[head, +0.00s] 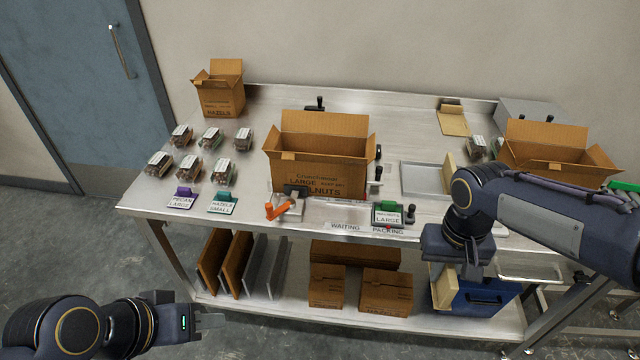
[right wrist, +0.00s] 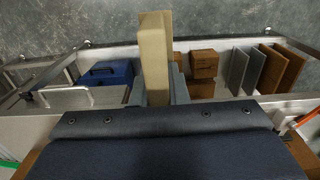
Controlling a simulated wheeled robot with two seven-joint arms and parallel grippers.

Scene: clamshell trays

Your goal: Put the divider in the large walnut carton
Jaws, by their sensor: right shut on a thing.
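The large walnut carton (head: 335,183) stands open at the middle of the steel table, its flaps up and its front marked LARGE and NUTS. My right gripper (head: 452,268) points down beyond the table's front edge, right of the carton and apart from it. It is shut on a beige divider (head: 446,290), which also shows upright between the fingers in the right wrist view (right wrist: 155,55). The carton's inside is mostly hidden by its front wall. My left gripper (head: 210,322) is low at the left, off the table; its finger gap is unclear.
A hazels carton (head: 221,99) stands at the back left, and another open carton (head: 545,150) at the right. Several filled clamshells (head: 212,136) sit at the left. A grey tray (head: 422,180) lies right of the walnut carton.

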